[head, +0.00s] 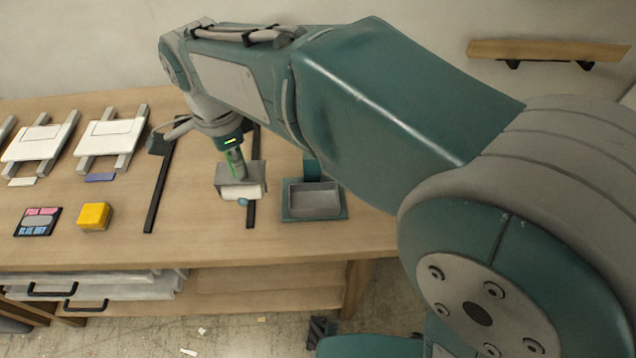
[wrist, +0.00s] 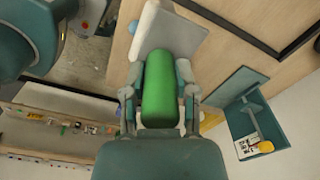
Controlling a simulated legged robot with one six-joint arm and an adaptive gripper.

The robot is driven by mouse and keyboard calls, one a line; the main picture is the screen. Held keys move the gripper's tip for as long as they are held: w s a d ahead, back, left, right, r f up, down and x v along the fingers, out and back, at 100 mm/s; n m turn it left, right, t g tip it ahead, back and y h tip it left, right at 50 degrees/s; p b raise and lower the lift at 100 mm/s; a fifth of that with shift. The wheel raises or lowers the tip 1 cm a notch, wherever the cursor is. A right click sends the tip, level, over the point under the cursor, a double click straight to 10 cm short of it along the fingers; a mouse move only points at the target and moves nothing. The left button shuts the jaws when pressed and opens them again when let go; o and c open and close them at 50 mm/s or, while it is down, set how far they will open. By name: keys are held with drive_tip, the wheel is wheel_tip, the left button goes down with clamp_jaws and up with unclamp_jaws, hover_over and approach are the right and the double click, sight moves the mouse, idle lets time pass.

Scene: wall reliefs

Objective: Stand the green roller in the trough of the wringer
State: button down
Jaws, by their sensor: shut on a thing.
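My gripper (head: 233,158) is shut on the green roller and points down over the bench. The green roller (wrist: 160,85) fills the space between my fingers in the wrist view; only a thin green strip of it (head: 238,166) shows in the head view. Below and in front of it is a grey holder with a white roll, apparently the wringer (head: 228,173). Its white roll (head: 242,191) and a small blue knob face the bench front. In the wrist view its grey plate (wrist: 185,42) lies beyond the roller's far end. The trough is hidden, and I cannot tell whether the roller touches it.
A teal tray with a grey basin (head: 314,201) stands right of the wringer. Black rails (head: 158,192) lie left and behind. A yellow block (head: 94,216), a pink and blue card (head: 38,221) and frames with white boards (head: 110,137) occupy the bench's left.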

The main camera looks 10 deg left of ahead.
drive_tip(key=w+d+f, duration=0.2)
drive_tip(key=d+f, duration=0.1)
drive_tip(key=f, duration=0.1)
drive_tip(key=w+d+f, duration=0.3)
drive_tip(key=d+f, duration=0.1)
drive_tip(key=w+d+f, duration=0.2)
drive_tip(key=d+f, duration=0.2)
drive_tip(key=shift+w+d+f, duration=0.15)
drive_tip(key=shift+w+f, duration=0.2)
drive_tip(key=shift+f, duration=0.05)
drive_tip(key=shift+s+d+f, duration=0.15)
drive_tip(key=shift+d, duration=0.05)
drive_tip(key=shift+c, duration=2)
unclamp_jaws()
wheel_tip(320, 180, up, 12)
drive_tip(key=shift+a, duration=0.4)
drive_tip(key=shift+d, duration=0.1)
